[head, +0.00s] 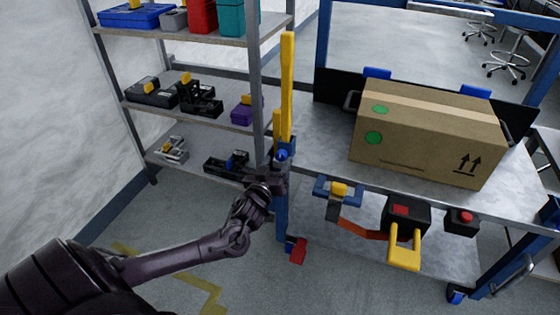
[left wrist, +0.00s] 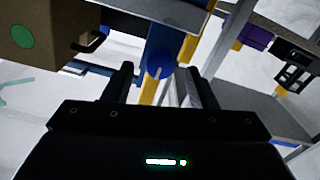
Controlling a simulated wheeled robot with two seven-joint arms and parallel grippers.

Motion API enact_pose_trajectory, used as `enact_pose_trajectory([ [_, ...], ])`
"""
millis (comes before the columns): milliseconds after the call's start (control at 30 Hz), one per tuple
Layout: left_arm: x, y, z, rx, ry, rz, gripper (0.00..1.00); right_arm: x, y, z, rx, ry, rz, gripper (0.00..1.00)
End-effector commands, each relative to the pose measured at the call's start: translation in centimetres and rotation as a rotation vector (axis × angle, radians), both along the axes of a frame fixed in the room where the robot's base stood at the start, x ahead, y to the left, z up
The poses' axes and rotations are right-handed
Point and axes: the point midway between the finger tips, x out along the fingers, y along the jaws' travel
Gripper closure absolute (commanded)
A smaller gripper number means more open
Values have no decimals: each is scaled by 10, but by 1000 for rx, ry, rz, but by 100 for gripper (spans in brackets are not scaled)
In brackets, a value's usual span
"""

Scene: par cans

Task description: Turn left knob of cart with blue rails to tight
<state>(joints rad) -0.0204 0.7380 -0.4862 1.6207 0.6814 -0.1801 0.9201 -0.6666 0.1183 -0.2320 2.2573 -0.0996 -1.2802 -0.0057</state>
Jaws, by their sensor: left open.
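The cart with blue rails (head: 322,118) stands at the right in the head view. Its left knob (head: 282,155) is small, round and blue, on the left front post below a yellow upright bar. The knob (left wrist: 161,65) also shows in the left wrist view, with a pale line on its face. My left gripper (head: 278,172) is at the knob, partly covering it and the post. In the left wrist view the left gripper (left wrist: 160,76) is open, with the knob between or just beyond its two fingers. I cannot tell whether they touch. My right gripper is not in view.
A cardboard box (head: 425,135) sits on the cart top. A grey shelf rack (head: 185,125) with tools stands close on the left.

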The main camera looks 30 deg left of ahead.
Motion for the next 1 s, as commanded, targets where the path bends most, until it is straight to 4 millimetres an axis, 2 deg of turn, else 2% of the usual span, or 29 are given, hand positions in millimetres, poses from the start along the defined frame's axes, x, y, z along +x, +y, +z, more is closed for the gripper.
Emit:
enact_pose_trajectory([
  [100,17,4,-1,2,0,1,48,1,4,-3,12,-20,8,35],
  [233,27,7,-1,1,0,1,48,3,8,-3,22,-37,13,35],
  [567,31,7,-1,1,2,0,48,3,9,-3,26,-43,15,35],
  [900,31,7,-1,0,2,1,91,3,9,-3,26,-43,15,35],
  [1000,31,7,-1,1,3,1,93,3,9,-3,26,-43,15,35],
])
